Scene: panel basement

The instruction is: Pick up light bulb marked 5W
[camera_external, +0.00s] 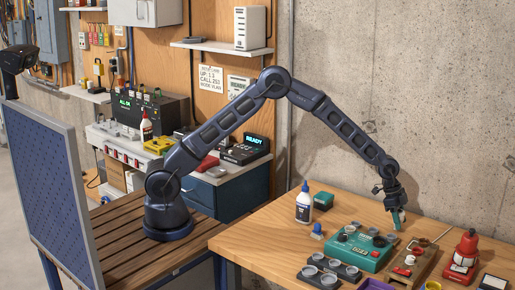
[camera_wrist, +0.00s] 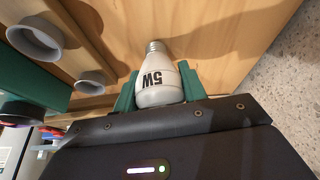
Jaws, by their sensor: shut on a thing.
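The light bulb marked 5W (camera_wrist: 158,78) is white with a silver screw base. It shows in the wrist view between the green fingers of my gripper (camera_wrist: 158,88). The fingers are shut on its sides, and its black "5W" print is in plain sight, upside down. In the external view my gripper (camera_external: 397,222) points down over the right part of the wooden table, behind the teal tester box. The bulb cannot be made out there. The wrist view does not make clear whether the bulb is clear of the table.
The teal box (camera_external: 358,249) with round sockets stands close to my gripper. A dark socket block (camera_external: 330,270), a white glue bottle (camera_external: 304,204) and a red tool (camera_external: 463,255) stand around it. The concrete wall (camera_external: 400,100) rises behind the table. The table's left front is bare.

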